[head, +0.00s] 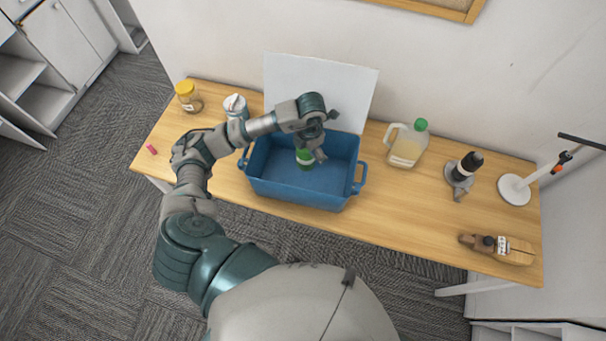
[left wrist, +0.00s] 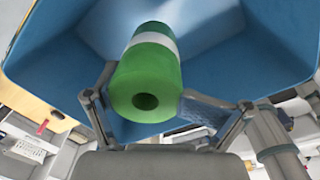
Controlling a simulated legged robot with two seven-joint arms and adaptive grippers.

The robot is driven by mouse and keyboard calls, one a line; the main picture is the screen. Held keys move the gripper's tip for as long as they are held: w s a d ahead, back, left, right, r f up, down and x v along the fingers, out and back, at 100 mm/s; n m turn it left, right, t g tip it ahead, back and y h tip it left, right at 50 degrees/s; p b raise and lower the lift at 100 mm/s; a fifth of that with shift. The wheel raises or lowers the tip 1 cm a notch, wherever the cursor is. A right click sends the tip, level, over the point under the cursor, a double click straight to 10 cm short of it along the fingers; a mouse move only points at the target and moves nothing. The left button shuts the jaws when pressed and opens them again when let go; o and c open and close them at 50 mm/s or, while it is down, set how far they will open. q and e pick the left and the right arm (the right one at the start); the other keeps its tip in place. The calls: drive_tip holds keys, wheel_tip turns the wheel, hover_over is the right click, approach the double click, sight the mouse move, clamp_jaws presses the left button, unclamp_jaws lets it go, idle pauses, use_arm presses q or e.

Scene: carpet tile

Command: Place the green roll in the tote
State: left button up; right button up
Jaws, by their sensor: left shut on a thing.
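The blue tote (head: 290,190) stands open on the wooden table, with handles at its left and right ends. My left gripper (head: 311,150) is over the inside of the tote and is shut on the green roll (head: 304,158). In the left wrist view the green roll (left wrist: 145,88) has a white band and a round hole in its end, and it sits between the two fingers (left wrist: 145,105). The blue tote walls (left wrist: 235,65) surround it there. Whether the roll touches the tote floor cannot be told. My right gripper is not in view.
On the table (head: 425,215) are a yellow-lidded jar (head: 188,98), a white canister (head: 236,107), a green-capped jug (head: 407,146), a dark-topped device (head: 462,173), a white-based stand (head: 514,190) and a brown tool (head: 497,249). A white panel (head: 330,85) stands behind the tote.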

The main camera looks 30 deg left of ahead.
sight(307, 166)
use_arm(q)
drive_tip(key=shift+s+a+n, duration=0.15)
drive_tip(key=shift+n, duration=1.05)
wheel_tip(307, 166, down, 6)
drive_tip(key=shift+r+p, duration=0.25)
drive_tip(key=shift+p, duration=0.2)
drive_tip(key=shift+f, duration=2.2)
drive_tip(key=o, duration=1.7)
drive_tip(key=shift+c, duration=0.2)
drive_tip(key=shift+r, duration=0.4)
drive_tip(key=r, duration=0.7)
drive_tip(key=r+b, duration=0.1)
drive_tip(key=r, duration=0.3)
drive_tip(key=shift+d+r, duration=0.15)
drive_tip(key=shift+d, duration=0.1)
drive_tip(key=shift+s, duration=0.1)
